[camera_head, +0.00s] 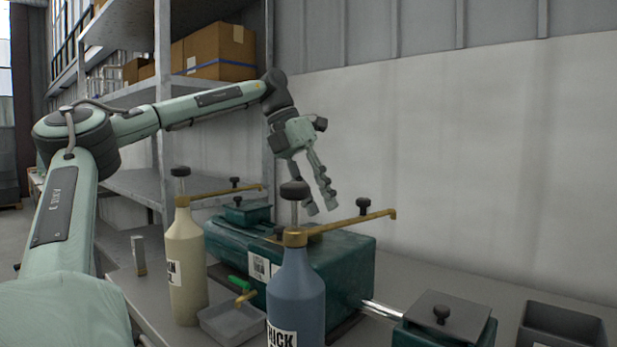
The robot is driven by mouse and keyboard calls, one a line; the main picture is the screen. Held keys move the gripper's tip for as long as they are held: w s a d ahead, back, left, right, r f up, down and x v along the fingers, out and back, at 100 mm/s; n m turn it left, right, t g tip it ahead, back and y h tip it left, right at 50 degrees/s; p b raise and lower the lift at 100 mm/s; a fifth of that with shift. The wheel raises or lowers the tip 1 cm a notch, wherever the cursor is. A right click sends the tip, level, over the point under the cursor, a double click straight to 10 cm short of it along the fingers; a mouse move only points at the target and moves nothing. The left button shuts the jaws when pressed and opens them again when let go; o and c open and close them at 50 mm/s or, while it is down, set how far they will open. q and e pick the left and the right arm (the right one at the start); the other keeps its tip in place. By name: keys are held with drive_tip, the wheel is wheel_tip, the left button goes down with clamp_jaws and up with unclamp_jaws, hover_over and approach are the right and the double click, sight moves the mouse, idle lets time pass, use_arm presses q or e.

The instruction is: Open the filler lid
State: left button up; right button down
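A dark green tank (340,258) lies on the bench behind two bottles. A small green raised box with a flat lid (248,212) and a black knob stands on its far left top. A second dark green box at the front right has a flat grey lid (455,312) with a black knob. Both lids look shut; I cannot tell which is the filler lid. My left gripper (321,206) hangs above and behind the tank, fingers down, apart and empty. The blue bottle's pump stands in front of it. My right gripper is out of view.
A blue bottle (296,295) and a cream bottle (186,255) with brass spouts stand in front of the tank. A grey tray (232,325) sits between them under a green-handled tap (240,284). An open dark bin (562,325) is at the right; shelves stand behind left.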

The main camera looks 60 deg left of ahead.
use_arm(q)
drive_tip(key=v, duration=1.1)
